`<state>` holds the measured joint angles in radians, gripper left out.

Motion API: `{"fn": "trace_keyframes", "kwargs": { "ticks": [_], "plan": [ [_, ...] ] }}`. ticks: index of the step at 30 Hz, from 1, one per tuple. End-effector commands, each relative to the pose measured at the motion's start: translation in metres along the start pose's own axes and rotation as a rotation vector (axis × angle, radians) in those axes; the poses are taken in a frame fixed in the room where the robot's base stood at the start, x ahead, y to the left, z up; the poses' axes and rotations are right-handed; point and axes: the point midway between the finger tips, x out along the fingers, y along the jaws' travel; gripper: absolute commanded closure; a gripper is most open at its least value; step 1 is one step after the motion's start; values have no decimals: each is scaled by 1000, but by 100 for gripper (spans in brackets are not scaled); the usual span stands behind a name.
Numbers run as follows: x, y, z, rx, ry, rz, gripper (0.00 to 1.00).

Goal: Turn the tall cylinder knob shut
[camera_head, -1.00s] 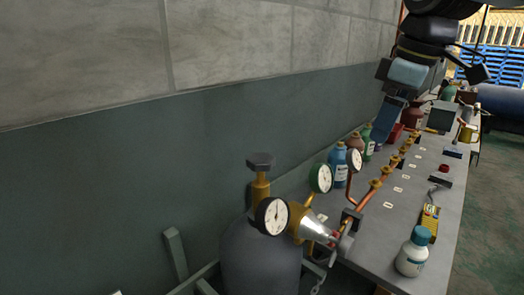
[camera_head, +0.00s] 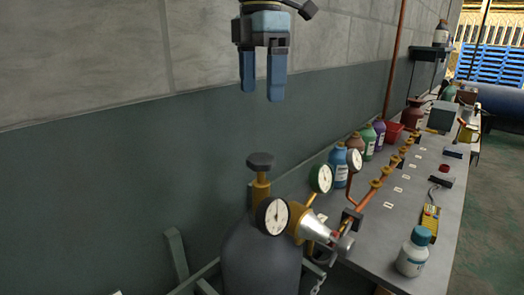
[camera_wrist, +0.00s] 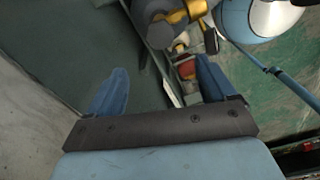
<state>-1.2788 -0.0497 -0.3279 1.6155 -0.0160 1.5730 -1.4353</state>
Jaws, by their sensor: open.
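The tall grey cylinder (camera_head: 258,262) stands at the lower middle of the head view, by the wall. Its dark knob (camera_head: 261,160) sits on top of a brass valve stem (camera_head: 261,188). My gripper (camera_head: 262,97) is above the knob, pointing down, with blue fingers apart and nothing between them. A clear gap separates the fingertips from the knob. In the wrist view my gripper (camera_wrist: 160,88) is also open and empty. A dark round part with brass fittings (camera_wrist: 181,14) shows at the top there; I cannot tell whether it includes the knob.
A gauge (camera_head: 272,216) and brass regulator (camera_head: 308,222) stick out to the right of the cylinder stem. The bench (camera_head: 385,240) at right holds bottles, a copper manifold and a white bottle (camera_head: 414,252). The wall is close behind.

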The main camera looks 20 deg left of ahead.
Motion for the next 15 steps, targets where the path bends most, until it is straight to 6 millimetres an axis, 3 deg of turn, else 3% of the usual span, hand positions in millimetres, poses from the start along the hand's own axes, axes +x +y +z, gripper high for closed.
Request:
{"fn": "trace_keyframes", "kwargs": {
  "ticks": [15],
  "plan": [
    [81, -1, -1, -1, -1, -3, 16]
  ]
}}
